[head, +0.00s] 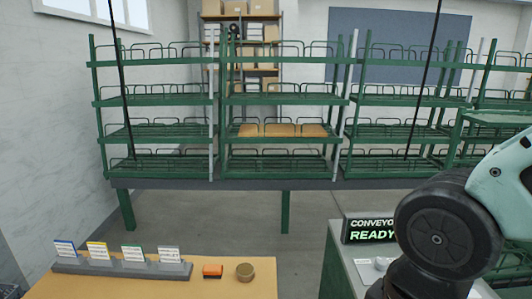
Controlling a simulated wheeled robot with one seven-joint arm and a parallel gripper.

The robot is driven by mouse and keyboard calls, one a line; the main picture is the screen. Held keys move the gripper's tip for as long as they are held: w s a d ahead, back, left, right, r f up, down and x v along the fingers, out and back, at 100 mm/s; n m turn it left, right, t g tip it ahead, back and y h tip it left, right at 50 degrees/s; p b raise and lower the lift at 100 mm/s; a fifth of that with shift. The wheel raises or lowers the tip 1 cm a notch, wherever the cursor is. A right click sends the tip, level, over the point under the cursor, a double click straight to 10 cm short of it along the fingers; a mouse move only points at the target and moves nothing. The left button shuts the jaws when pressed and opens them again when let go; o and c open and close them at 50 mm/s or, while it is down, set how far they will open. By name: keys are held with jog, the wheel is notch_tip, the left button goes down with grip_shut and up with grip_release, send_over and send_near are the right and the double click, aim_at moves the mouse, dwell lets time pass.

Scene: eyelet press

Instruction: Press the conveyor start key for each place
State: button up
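A dark sign (370,230) reads "CONVEYO" and, in green, "READY"; my arm cuts off its right end. It stands on a grey-green cabinet (338,262) at the lower right. A small pale item (378,264) lies on the cabinet top beside my arm; I cannot tell whether it is the start key. No key is clearly seen, and my arm hides part of the cabinet top. My gripper is not in view; only my arm's links show at the right.
A wooden table (130,287) at the lower left holds a grey card rack (120,266) with several cards, an orange item (212,271) and a round brown tin (245,273). Green racks (155,103) span the back; one shelf holds orange-brown items (281,130). Floor shows between table and cabinet.

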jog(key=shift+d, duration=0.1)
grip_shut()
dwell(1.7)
